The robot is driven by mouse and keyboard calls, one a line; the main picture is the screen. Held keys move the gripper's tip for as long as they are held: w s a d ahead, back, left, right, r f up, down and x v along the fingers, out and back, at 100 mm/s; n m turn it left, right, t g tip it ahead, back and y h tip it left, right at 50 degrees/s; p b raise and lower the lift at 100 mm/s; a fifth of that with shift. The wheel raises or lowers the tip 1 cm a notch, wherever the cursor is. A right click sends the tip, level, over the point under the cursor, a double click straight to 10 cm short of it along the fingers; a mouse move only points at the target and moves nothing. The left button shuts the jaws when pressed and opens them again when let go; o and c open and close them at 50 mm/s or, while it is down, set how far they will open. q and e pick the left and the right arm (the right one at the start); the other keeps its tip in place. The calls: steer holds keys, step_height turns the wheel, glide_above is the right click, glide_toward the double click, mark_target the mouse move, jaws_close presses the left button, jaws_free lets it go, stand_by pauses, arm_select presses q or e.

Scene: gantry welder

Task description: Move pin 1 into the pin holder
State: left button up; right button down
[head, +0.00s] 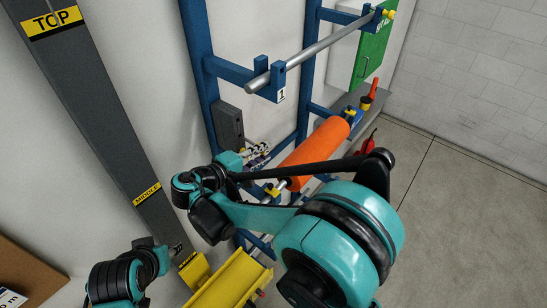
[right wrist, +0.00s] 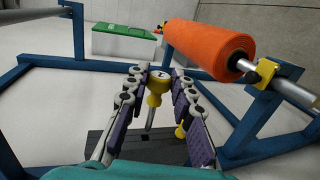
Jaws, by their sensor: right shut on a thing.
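My right gripper (right wrist: 158,85) is shut on a pin with a yellow head, pin 1 (right wrist: 157,76), between its purple-padded fingers. The mark on the head is small and hard to read. Its grey shaft points down toward a dark grey block, the pin holder (right wrist: 120,150); I cannot tell whether the tip touches it. In the head view the holder (head: 227,123) is on the wall side of the blue frame, with my right gripper (head: 257,154) beside it. My left gripper (head: 176,249) shows only partly at lower left; its fingers are unclear.
A second yellow-headed pin (right wrist: 181,131) is partly hidden behind the right finger. An orange roll (head: 317,143) lies close to my right arm. Blue frame posts (head: 200,70) and a metal bar (head: 320,45) surround the space. A yellow beam (head: 232,281) is below.

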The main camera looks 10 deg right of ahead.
steer(key=shift+w+a, duration=0.1)
steer(key=shift+w+a, duration=0.2)
steer(key=shift+w, duration=0.15)
stand_by(0.4)
steer(key=shift+w+a, duration=0.4)
steer(key=shift+w, duration=0.1)
steer(key=shift+w+b, duration=0.1)
steer(key=shift+b, duration=0.2)
steer(key=shift+w+a+b, duration=0.3)
steer(key=shift+w+a, duration=1)
steer(key=shift+w, duration=0.25)
steer(key=c, duration=1.2)
jaws_free()
steer(key=shift+w, duration=0.1)
